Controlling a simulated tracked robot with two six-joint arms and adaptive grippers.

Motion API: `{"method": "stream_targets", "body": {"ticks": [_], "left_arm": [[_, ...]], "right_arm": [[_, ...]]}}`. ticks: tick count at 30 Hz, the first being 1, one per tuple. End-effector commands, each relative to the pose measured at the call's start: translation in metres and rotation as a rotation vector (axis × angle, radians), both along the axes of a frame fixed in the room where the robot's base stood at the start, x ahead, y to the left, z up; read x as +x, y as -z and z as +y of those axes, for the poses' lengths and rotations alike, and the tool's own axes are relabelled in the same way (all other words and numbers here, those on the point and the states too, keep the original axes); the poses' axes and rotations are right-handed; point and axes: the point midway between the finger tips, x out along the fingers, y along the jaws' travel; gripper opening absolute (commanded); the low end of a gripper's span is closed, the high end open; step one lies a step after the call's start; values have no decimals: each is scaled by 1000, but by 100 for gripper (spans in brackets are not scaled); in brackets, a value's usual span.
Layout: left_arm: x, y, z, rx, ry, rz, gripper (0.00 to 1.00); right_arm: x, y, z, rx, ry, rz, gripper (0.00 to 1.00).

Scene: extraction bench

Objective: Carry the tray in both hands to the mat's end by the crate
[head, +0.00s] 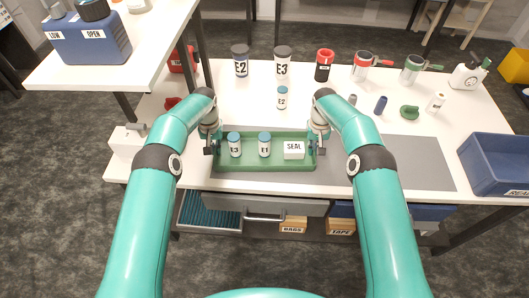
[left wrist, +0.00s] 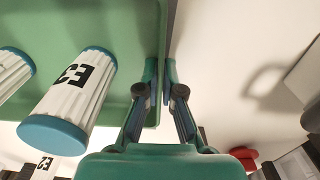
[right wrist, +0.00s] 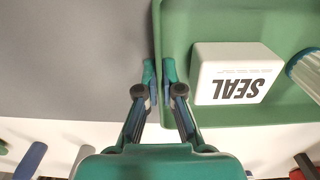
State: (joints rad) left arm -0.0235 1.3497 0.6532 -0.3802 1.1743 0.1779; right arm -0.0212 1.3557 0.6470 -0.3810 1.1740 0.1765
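The green tray (head: 265,166) is over the left part of the grey mat (head: 415,165); I cannot tell whether it touches the mat. In it stand vial E3 (head: 234,146), vial E1 (head: 264,146) and a white SEAL box (head: 293,151). My left gripper (head: 211,148) is at the tray's left end; in the left wrist view its fingers (left wrist: 167,68) close on the end wall. My right gripper (head: 317,148) is at the right end; in the right wrist view its fingers (right wrist: 159,70) close on that wall. The blue crate (head: 497,165) stands beyond the mat's right end.
Vial E2 (head: 282,98) stands behind the tray. Larger jars E2 (head: 240,62) and E3 (head: 282,64), a red-lidded jar (head: 324,66) and mugs (head: 364,67) line the back. A blue cylinder (head: 380,105) and green item (head: 409,112) lie behind the mat. The mat right of the tray is clear.

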Motion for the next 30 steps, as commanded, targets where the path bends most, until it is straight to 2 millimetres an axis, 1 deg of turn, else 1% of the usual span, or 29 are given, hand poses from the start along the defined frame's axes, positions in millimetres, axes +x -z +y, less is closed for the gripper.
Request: {"method": "stream_targets", "body": {"ticks": [10, 14, 17, 27, 30], "left_arm": [[0, -2, 1, 1, -1, -1, 0], [0, -6, 1, 1, -1, -2, 0], [0, -13, 1, 0, -1, -2, 0], [0, -45, 1, 0, -1, -1, 0], [0, -50, 1, 0, -1, -1, 0]], "right_arm": [[0, -1, 0, 0, 0, -1, 0], [1, -6, 0, 0, 0, -2, 0], [1, -12, 0, 0, 0, -2, 0], [0, -45, 0, 0, 0, -1, 0], [0, -50, 0, 0, 0, -1, 0]]}}
